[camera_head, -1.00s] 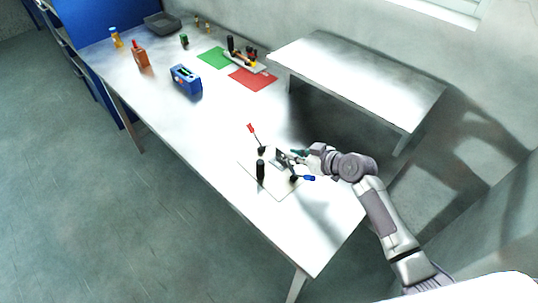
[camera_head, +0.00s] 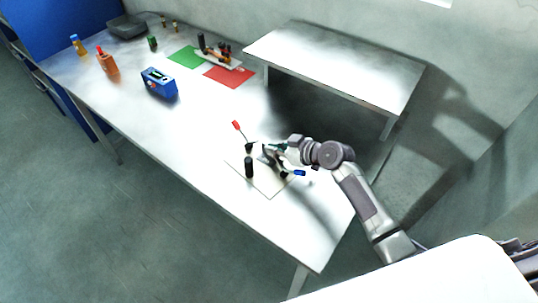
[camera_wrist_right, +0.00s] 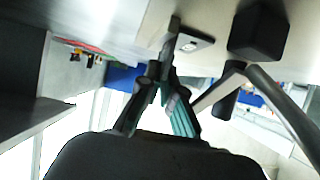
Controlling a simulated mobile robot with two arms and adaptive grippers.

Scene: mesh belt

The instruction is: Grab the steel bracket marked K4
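A small grey steel bracket (camera_wrist_right: 191,43) with a hole in its flat part shows in the right wrist view. It is small beside the white plate's clamps in the head view (camera_head: 268,159). No K4 mark is legible. My right gripper (camera_head: 270,151) reaches in from the right at the bracket. In the wrist view, its two fingers (camera_wrist_right: 164,84) converge on the bracket's upright grey part, and look shut on it. Whether the bracket touches the plate is hard to tell. My left gripper is in neither view.
Around the bracket on the white plate (camera_head: 268,190) are a red-handled clamp (camera_head: 237,126), a black upright post (camera_head: 249,167) and a blue-handled clamp (camera_head: 298,173). A blue box (camera_head: 158,84), green mat (camera_head: 187,57) and red mat (camera_head: 229,76) lie farther back.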

